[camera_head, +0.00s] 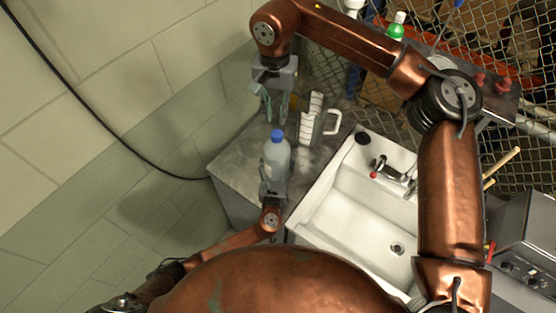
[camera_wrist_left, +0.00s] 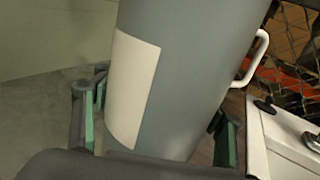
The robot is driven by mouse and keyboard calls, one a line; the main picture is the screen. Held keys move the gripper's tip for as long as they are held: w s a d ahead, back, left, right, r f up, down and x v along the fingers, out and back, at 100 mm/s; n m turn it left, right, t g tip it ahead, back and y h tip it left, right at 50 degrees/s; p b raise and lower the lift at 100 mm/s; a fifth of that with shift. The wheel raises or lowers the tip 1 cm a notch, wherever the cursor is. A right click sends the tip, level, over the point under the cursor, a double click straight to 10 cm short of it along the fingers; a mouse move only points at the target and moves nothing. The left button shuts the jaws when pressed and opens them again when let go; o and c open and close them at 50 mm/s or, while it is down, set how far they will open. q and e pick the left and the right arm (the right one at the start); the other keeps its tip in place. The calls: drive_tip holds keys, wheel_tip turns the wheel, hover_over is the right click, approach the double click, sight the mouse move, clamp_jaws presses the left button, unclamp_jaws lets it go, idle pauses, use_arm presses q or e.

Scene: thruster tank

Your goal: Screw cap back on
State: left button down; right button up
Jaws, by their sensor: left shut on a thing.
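A translucent grey-blue bottle (camera_head: 277,158) stands upright over the grey counter. A blue cap (camera_head: 277,136) sits at its top; I cannot tell how tightly. My left gripper (camera_head: 274,184) is shut on the bottle's lower body from the near side. In the left wrist view the grey bottle (camera_wrist_left: 200,70) with a pale label fills the space between the fingers of my left gripper (camera_wrist_left: 158,125); the cap is out of that frame. My right gripper (camera_head: 276,105) points down just beyond the bottle, apart from the cap. Its fingers look spread and empty.
A white handled object (camera_head: 332,122) stands right of the bottle. A white sink (camera_head: 350,210) with a red-knobbed faucet (camera_head: 388,170) lies further right. A tiled wall (camera_head: 110,100) bounds the left, and a wire fence (camera_head: 500,130) runs behind.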

sight(275, 176)
use_arm(q)
drive_tip(key=shift+r, duration=0.25)
drive_tip(key=c, duration=1.1)
unclamp_jaws()
drive_tip(key=o, duration=0.7)
drive_tip(key=shift+f, duration=0.15)
drive_tip(key=shift+s, duration=0.1)
drive_tip(key=s, duration=0.4)
drive_tip(key=s+a, duration=0.1)
drive_tip(key=s, duration=0.7)
drive_tip(key=shift+a, duration=0.2)
drive_tip(key=shift+w, duration=0.1)
